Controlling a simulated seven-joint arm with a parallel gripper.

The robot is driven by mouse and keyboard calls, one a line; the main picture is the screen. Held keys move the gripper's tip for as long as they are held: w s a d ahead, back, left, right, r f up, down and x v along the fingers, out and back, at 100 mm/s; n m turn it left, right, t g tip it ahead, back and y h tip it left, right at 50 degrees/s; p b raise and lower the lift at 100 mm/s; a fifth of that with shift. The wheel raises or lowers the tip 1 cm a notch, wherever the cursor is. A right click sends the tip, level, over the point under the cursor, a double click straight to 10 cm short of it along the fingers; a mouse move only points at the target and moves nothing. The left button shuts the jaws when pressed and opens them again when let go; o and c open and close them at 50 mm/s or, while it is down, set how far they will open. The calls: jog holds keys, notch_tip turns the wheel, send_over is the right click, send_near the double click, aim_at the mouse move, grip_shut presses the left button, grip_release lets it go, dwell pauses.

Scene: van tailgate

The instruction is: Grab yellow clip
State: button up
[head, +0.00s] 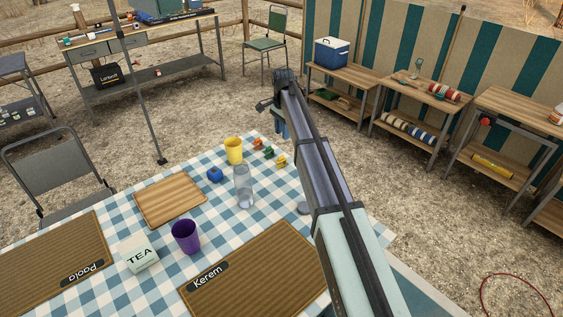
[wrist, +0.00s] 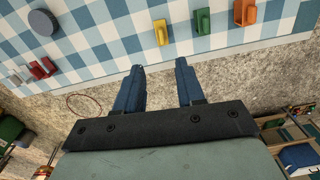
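The yellow clip (head: 281,161) lies on the checked tablecloth near the table's far right edge, in a row with a green clip (head: 268,152) and an orange clip (head: 257,143). In the wrist view the yellow clip (wrist: 160,32) is just beyond the fingertips, nearly in line with the gap between them, with the green clip (wrist: 201,22) and orange clip (wrist: 244,12) to its right. My gripper (wrist: 159,69) is open and empty, its two blue fingers apart. In the head view my gripper (head: 282,129) hangs just past the table edge, partly hidden by my arm.
A clear glass (head: 244,187), yellow cup (head: 234,150) and blue object (head: 214,174) stand near the clips. A grey disc (wrist: 43,22) and red clip-like pieces (wrist: 46,66) lie farther left in the wrist view. Ground shows beyond the table edge.

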aim_at(280, 157)
notch_tip(280, 157, down, 8)
jog(key=shift+f, duration=0.15)
jog(key=shift+a+f, duration=0.2)
jog(key=shift+f, duration=1.1)
jog(key=shift+a+f, duration=0.2)
jog(key=shift+f, duration=1.1)
grip_shut()
